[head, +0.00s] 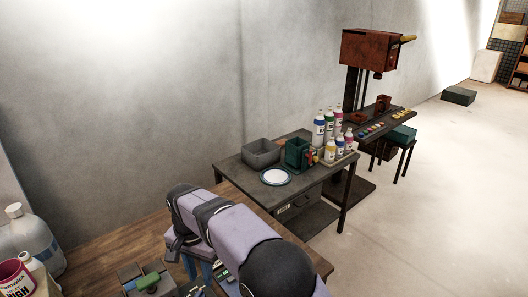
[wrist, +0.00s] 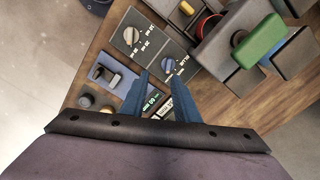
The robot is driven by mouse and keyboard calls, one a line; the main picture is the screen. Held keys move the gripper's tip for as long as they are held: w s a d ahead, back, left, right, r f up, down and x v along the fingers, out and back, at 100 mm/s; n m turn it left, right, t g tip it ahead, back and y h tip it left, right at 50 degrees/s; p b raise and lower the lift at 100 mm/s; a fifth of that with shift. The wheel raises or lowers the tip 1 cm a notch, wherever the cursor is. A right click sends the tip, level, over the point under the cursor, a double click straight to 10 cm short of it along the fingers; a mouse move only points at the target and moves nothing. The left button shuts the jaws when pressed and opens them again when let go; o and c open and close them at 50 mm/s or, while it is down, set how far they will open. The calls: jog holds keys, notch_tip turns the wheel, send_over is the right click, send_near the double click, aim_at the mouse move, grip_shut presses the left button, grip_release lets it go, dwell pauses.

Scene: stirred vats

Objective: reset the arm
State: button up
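My gripper (wrist: 159,80) shows in the wrist view as two blue fingers with a gap between them, open and with nothing seen between them. In the head view, my arm reaches across the wooden bench, and the blue fingers (head: 198,268) show partly below my wrist, pointing down. My arm hides part of the bench.
Beyond stands a dark table (head: 325,178) with bins, a white plate (head: 275,177) and several bottles. Floor at right is open.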

jog(key=s+d+r+n, duration=0.1)
jog(key=s+d, duration=0.1)
jog(key=d, duration=2.1)
jog(key=s+d+f+n, duration=0.2)
jog(key=s+d+f, duration=0.1)
jog(key=s+d, duration=1)
jog(key=shift+s, duration=0.65)
